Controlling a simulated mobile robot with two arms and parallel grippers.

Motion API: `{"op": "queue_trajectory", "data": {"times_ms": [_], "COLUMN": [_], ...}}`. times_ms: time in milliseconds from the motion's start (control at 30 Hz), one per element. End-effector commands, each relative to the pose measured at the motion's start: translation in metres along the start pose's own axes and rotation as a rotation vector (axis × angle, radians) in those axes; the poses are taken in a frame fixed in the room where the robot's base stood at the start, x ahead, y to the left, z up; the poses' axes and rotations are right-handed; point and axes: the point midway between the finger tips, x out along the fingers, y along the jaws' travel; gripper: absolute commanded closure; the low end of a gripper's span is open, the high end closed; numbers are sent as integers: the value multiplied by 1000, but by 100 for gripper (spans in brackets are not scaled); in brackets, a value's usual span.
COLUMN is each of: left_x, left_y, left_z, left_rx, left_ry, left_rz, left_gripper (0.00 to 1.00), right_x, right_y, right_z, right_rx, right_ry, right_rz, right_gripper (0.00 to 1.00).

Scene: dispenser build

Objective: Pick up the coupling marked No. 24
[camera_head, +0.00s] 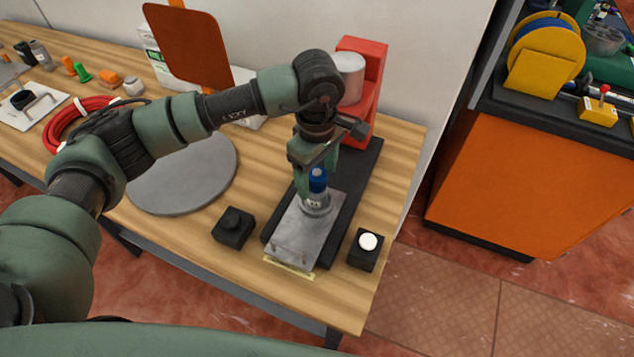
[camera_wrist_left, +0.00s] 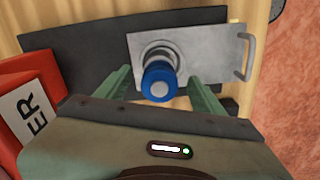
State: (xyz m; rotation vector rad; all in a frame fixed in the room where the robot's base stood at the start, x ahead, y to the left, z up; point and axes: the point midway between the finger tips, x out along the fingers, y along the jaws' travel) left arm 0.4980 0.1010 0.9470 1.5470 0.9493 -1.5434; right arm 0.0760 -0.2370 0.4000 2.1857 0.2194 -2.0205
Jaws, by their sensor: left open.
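A coupling with a blue top and a metal collar (camera_head: 317,204) stands upright on a grey metal plate (camera_head: 296,235) with a handle. A small pale label shows on the collar, but I cannot read its number. In the left wrist view the coupling's blue cap (camera_wrist_left: 159,80) lies between the two green fingers. My left gripper (camera_head: 318,178) is open, pointing down around the top of the coupling, with gaps between cap and fingers in the wrist view. The plate also shows there (camera_wrist_left: 212,47). My right gripper is not in view.
The plate lies on a dark base (camera_head: 361,170) with a red press-like stand (camera_head: 371,95) behind. A black block (camera_head: 233,228) and a white-button box (camera_head: 367,250) flank it. A grey round disc (camera_head: 185,180) lies left. An orange cabinet (camera_head: 520,180) stands right.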

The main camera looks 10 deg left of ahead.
Motion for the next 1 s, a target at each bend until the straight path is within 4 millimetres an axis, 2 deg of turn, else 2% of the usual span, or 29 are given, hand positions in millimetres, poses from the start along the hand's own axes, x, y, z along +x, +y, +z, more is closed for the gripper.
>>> {"op": "queue_trajectory", "data": {"times_ms": [33, 200, 467, 567, 700, 733, 1000], "left_x": [5, 26, 30, 30, 30, 30, 28], "left_y": [-3, -2, -1, -1, -1, -1, 0], "left_z": [0, 0, 0, 0, 0, 0, 0], "left_rx": [-1, 0, 1, 1, 1, 1, 0], "left_ry": [-2, -1, -1, -1, -1, -1, -1], "left_rz": [-6, -2, 0, 0, 0, 0, 3], "left_gripper": [32, 32, 32, 57, 96, 100, 100], "right_x": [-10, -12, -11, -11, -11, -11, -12], "right_y": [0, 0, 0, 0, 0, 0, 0], "right_z": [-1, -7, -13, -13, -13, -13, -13], "right_rx": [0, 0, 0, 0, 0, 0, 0], "right_ry": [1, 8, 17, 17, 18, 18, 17], "right_rz": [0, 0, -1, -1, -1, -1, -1], "right_gripper": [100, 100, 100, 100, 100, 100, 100]}}
